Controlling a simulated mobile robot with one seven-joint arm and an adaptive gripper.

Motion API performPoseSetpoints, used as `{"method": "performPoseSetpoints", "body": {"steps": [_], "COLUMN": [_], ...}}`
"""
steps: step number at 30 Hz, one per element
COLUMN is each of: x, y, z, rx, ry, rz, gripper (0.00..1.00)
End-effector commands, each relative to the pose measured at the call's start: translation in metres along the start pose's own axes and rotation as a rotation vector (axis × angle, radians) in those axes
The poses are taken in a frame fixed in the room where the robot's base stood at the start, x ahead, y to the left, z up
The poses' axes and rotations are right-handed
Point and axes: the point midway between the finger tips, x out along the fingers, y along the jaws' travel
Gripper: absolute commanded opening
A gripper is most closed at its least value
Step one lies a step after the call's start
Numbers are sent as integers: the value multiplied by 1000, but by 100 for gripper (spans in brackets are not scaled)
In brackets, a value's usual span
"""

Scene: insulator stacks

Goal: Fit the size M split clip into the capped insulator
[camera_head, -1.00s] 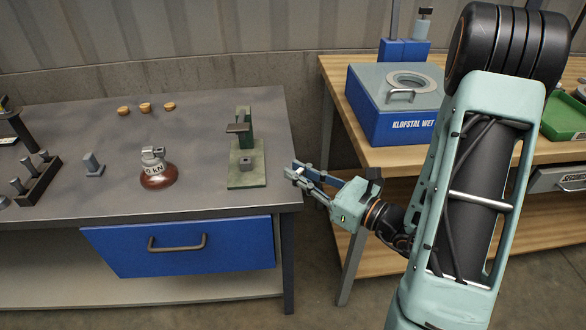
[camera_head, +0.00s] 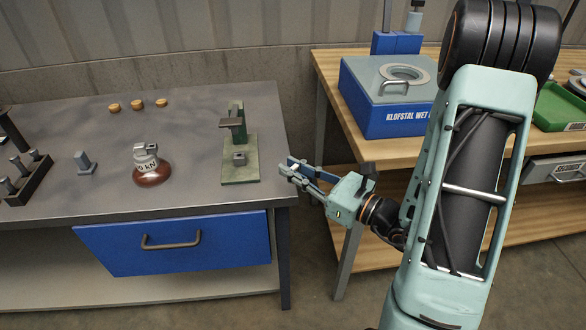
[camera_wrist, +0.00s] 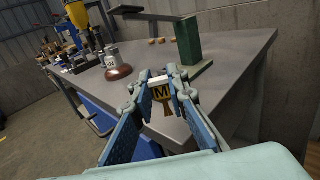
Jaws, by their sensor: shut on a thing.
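The capped insulator (camera_head: 152,170), a brown disc with a grey metal cap and a white label, stands upright on the grey bench. It also shows in the wrist view (camera_wrist: 117,66), beyond my gripper and to the left. My gripper (camera_head: 289,168) is just off the bench's right edge, apart from the insulator. In the wrist view my gripper (camera_wrist: 161,85) is shut on the split clip (camera_wrist: 162,94), a small brass-coloured piece marked M with a white top. The clip's lower part narrows downward. In the head view the clip is too small to make out clearly.
A green press-like stand (camera_head: 239,150) stands between my gripper and the insulator. A grey peg block (camera_head: 86,163) and a dark rack (camera_head: 27,178) are at the left. Several cork-like discs (camera_head: 138,104) lie behind. A blue machine (camera_head: 395,105) stands on the wooden bench (camera_head: 440,150) at right.

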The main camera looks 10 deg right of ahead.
Motion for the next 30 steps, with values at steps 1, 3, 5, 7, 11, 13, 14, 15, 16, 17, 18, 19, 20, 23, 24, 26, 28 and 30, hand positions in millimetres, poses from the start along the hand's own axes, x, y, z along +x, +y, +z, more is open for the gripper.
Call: {"method": "performPoseSetpoints", "body": {"steps": [1, 3, 5, 7, 11, 13, 14, 15, 16, 17, 18, 19, 20, 23, 24, 26, 28, 30], "x": [-2, -5, -8, -11, -16, -19, -20, -22, -24, -25, -27, -28, -29, -33, -35, -38, -41, -43], "y": [-3, -6, -9, -12, -17, -20, -21, -23, -25, -26, -27, -29, -30, -34, -36, -38, -41, -44], "z": [0, 0, 0, 0, 0, 0, 0, 0, 0, 0, 0, 0, 0, 0, 0, 0, 0, 0], "rx": [-1, -2, -2, -2, 0, 0, -1, -1, -1, -1, -1, -1, -1, 0, 0, 0, -1, -1], "ry": [0, 0, 0, 0, 1, 0, 0, 0, 0, 0, 0, 0, 0, 0, 0, 0, 0, 0], "rz": [-2, -4, -3, -2, -2, -2, -2, -3, -3, -3, -3, -3, -3, -2, -2, -2, -3, -2], "gripper": [2, 2, 2, 2, 2, 2, 2, 2, 2, 2, 2, 2, 2, 2, 2, 2, 2, 2]}}
